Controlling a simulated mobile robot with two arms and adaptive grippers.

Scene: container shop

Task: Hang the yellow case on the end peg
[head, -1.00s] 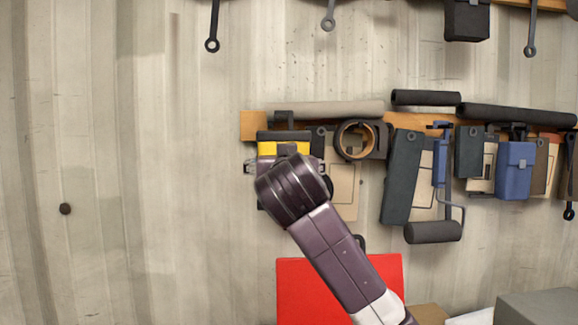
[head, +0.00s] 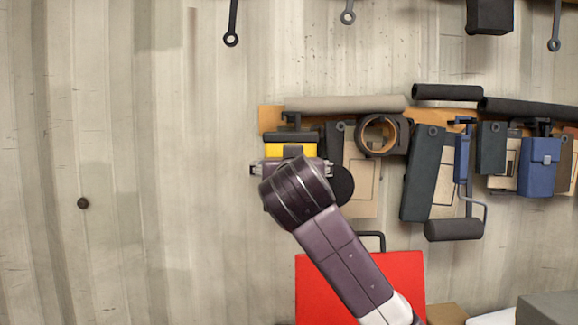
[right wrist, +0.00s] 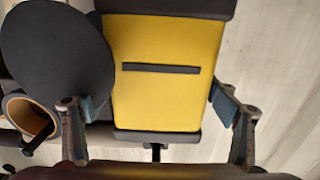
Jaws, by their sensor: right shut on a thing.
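The yellow case (head: 304,150) has dark end bands and is in front of the left end of the wooden rail (head: 268,117). In the right wrist view the yellow case (right wrist: 165,90) shows a dark slot across its face. My right gripper (head: 291,168) is shut on it; in the right wrist view its fingers (right wrist: 158,108) are at both sides of the case. A dark hook-like piece (head: 291,119) stands above the case at the rail's left end. Whether the case is on a peg there is hidden. My left gripper is not in view.
A dark disc (head: 341,186) is close to the right of the case. A round holder (head: 380,134), dark cases and a blue case (head: 539,168) crowd the rail rightward. A red case (head: 322,290) is below.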

